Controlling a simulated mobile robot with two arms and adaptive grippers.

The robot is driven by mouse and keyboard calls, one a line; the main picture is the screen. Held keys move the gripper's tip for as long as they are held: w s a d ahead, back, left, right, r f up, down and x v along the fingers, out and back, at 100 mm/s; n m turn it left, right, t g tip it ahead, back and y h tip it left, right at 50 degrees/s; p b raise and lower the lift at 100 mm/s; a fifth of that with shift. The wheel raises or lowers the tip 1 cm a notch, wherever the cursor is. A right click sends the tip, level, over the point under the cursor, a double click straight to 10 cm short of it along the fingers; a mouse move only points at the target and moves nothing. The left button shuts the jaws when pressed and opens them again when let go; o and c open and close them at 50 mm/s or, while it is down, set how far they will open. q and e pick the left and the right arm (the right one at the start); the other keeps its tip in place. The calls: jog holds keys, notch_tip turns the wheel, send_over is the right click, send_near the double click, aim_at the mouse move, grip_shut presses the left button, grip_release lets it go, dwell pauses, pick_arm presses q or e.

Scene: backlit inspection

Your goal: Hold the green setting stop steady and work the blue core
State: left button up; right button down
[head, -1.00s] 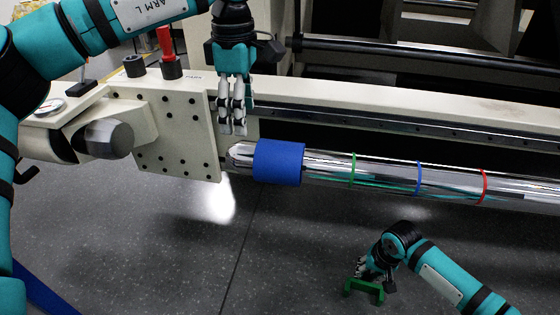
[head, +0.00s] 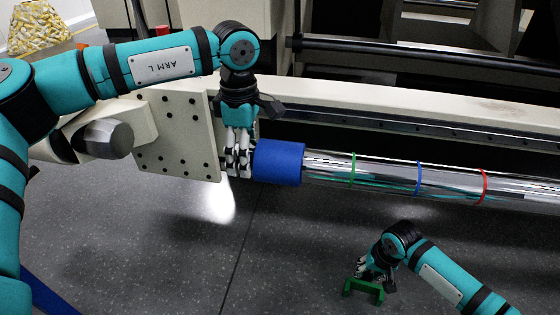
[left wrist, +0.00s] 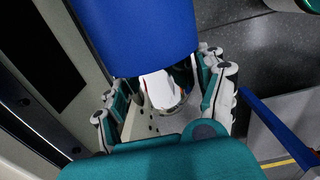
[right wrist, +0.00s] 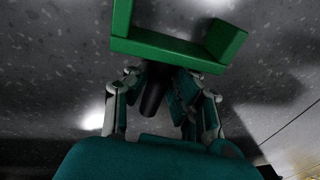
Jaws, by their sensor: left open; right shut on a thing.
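In the left wrist view the core (left wrist: 138,35) lies just beyond the open fingers (left wrist: 165,85), which stand on either side of the shaft end. My right gripper (head: 368,274) is shut on the green setting stop (head: 365,291), a U-shaped piece held in front of the shaft. The right wrist view shows the stop (right wrist: 170,46) with its dark grip between the fingers.
A cream plate (head: 178,138) with bolt holes stands left of my left gripper. Green, blue (head: 418,178) and red (head: 483,187) rings mark the shaft. A long cream beam (head: 420,120) runs behind it. The floor between the shaft and my right gripper is clear.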

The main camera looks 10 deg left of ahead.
aim_at(286, 146)
pick_arm(q)
jog(key=shift+d, duration=0.2)
jog(key=shift+d, duration=2.2)
jog(key=shift+d, duration=0.25)
jog(key=shift+d, duration=1.15)
jog(key=shift+d, duration=0.2)
jog(key=shift+d, duration=0.9)
jog(key=shift+a, duration=0.1)
jog(key=shift+a, duration=0.7)
